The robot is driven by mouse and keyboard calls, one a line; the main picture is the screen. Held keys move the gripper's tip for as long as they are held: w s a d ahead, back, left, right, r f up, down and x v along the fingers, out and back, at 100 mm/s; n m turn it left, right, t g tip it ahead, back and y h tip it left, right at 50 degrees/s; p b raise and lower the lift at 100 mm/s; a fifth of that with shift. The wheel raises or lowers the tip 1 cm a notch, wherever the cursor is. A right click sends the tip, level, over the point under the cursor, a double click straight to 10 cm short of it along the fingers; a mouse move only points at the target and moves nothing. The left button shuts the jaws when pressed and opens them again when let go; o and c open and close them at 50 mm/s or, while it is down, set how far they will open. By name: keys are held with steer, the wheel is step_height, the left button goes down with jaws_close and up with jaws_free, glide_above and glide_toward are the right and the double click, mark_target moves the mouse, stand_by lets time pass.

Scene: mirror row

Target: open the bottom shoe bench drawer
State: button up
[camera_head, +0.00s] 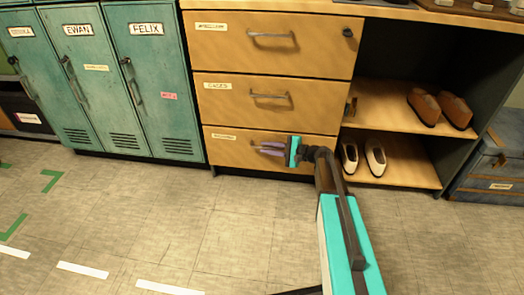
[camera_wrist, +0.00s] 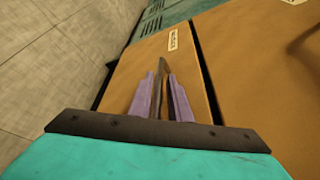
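The bottom drawer (camera_head: 230,146) of the wooden shoe bench looks closed, its front in line with the drawers above. It has a small label at its upper left. My gripper (camera_head: 262,148) is at its handle, coming from the right. In the wrist view, the purple fingers (camera_wrist: 161,80) stand close together on either side of the thin bar handle (camera_wrist: 163,66), which fills the narrow gap between them. The bottom drawer front also shows in the wrist view (camera_wrist: 190,70). My gripper hides most of the handle in the head view.
The middle drawer (camera_head: 225,98) and top drawer (camera_head: 225,42) above are closed. Shelves with brown shoes (camera_head: 438,107) and pale shoes (camera_head: 375,158) are at the right. Green lockers (camera_head: 155,75) stand at the left. The tiled floor (camera_head: 235,225) in front is clear.

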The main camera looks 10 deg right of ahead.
steer(key=shift+x, duration=0.75)
